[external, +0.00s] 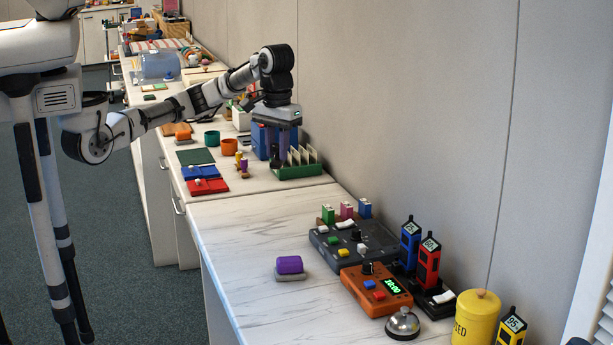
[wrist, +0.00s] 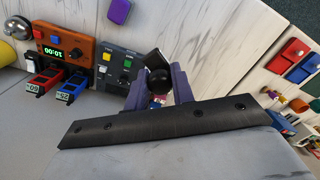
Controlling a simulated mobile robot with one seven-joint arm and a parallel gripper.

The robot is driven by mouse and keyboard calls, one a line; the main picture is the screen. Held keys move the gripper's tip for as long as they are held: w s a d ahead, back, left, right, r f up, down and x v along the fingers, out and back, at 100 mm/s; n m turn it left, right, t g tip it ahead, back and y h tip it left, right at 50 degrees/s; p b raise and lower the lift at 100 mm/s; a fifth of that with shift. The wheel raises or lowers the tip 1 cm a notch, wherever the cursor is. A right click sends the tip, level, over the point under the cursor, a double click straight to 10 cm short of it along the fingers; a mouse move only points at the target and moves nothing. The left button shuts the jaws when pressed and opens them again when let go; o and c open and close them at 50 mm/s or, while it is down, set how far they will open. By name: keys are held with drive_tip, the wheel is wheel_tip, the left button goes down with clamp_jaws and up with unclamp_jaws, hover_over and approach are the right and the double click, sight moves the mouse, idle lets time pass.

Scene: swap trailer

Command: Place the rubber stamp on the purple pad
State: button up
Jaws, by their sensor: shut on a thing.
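My gripper (external: 277,152) is over the far counter, beside the green slotted rack, with its fingers pointing down. In the wrist view its two fingers (wrist: 158,88) are shut on the rubber stamp (wrist: 157,80), which has a round black knob and a dark, flat part beyond it. In the external view the stamp is hard to make out between the fingers. The purple pad (external: 290,265), a rounded purple block on a grey base, lies on the near counter, well away from my gripper. It also shows at the top of the wrist view (wrist: 118,11).
Right of the pad stand a dark control box (external: 352,243), an orange timer box (external: 376,289), a bell (external: 402,322) and a yellow canister (external: 476,318). A green slotted rack (external: 297,170) stands near my gripper. The near counter (external: 240,225) is clear left of the pad.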

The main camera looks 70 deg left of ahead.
drive_tip(key=s+d+r+m, duration=0.1)
drive_tip(key=d+r+m, duration=0.1)
drive_tip(key=d, duration=0.9)
drive_tip(key=p, duration=0.2)
hover_over(290, 259)
wheel_tip(290, 259, down, 20)
drive_tip(key=shift+s+f, duration=0.1)
drive_tip(key=o, duration=1)
drive_tip(key=shift+f, duration=0.1)
wheel_tip(290, 259, up, 12)
drive_tip(key=b, duration=0.2)
drive_tip(key=shift+b, duration=0.3)
